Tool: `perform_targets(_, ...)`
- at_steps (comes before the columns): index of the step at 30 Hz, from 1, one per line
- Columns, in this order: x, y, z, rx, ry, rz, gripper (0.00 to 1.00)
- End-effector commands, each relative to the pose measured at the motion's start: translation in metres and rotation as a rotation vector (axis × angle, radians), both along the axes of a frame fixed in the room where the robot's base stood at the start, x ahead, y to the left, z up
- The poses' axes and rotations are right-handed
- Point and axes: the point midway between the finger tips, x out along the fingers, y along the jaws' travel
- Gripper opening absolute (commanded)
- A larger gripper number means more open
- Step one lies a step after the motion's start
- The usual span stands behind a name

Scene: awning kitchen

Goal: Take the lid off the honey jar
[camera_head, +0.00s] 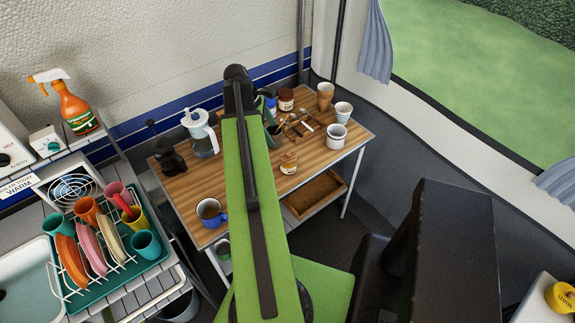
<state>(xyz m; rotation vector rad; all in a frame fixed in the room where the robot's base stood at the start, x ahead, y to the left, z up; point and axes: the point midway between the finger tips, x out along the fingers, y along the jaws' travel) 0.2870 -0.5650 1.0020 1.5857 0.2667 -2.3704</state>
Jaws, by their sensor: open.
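My green arm reaches up over the table, left of the jar, and hides part of the tabletop. What seems to be my gripper (275,130) shows as a small dark shape beside the arm, just beyond the jar and apart from it. Its fingertips are hard to make out, and nothing is seen held in it.
A second jar (286,99), brown and white cups (335,136), and a wooden tray (305,125) with small items stand at the back right. A clear jug (201,133), a dark grinder (169,157) and a blue mug (211,212) stand left. A dish rack (105,262) is further left.

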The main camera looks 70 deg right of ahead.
Motion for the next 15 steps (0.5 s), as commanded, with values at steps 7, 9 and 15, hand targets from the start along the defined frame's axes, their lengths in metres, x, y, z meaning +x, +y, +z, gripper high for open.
perform_targets(7, -0.025, -0.009, -0.065, 0.000, 0.000, -0.008, 0.86)
perform_targets(9, -0.030, -0.011, -0.075, 0.000, 0.000, -0.008, 0.86)
perform_targets(15, -0.034, -0.013, -0.076, 0.000, 0.000, -0.007, 0.86)
